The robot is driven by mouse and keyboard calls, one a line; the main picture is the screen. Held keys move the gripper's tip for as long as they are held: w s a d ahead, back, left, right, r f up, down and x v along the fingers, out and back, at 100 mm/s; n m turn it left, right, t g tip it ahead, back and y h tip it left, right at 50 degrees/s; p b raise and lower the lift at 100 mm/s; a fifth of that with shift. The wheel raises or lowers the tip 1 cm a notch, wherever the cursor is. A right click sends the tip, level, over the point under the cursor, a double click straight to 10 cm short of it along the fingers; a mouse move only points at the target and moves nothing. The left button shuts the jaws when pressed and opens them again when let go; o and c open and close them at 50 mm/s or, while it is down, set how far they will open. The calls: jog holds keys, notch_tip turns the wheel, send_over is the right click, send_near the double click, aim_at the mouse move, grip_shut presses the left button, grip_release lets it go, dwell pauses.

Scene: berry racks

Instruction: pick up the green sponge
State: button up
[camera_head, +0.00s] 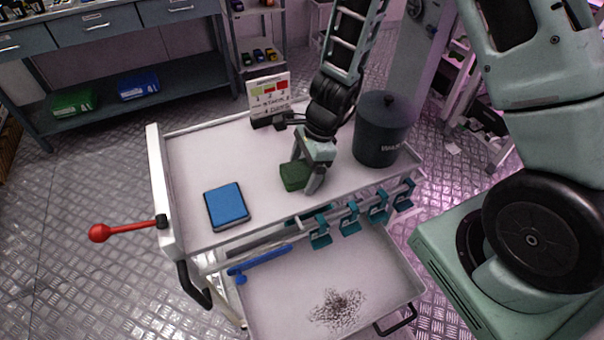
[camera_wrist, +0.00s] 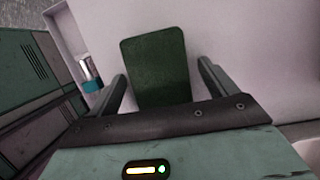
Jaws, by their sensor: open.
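The green sponge (camera_head: 293,175) lies on the cart's top tray (camera_head: 190,160), right of the blue pad. My gripper (camera_head: 306,176) is over it, pointing down, with its fingers apart. In the wrist view the sponge (camera_wrist: 158,68) is a dark green block between the two open fingers of my gripper (camera_wrist: 160,85). A gap shows on each side of it. The sponge's near end is hidden behind the gripper body. I cannot tell how far the fingertips are above the tray.
A blue pad (camera_head: 227,204) lies on the tray to the left. A dark lidded bin (camera_head: 381,130) stands right of my gripper, and a small sign card (camera_head: 269,93) behind it. Clips hang on the front rail. A red-knobbed lever (camera_head: 100,233) sticks out left.

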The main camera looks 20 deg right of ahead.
aim_at(304, 168)
jog(key=shift+f, duration=0.1)
jog(key=shift+c, duration=0.4)
jog(key=c, duration=1)
notch_tip(304, 168, up, 10)
jog(key=p, duration=0.3)
jog(key=shift+r, duration=0.2)
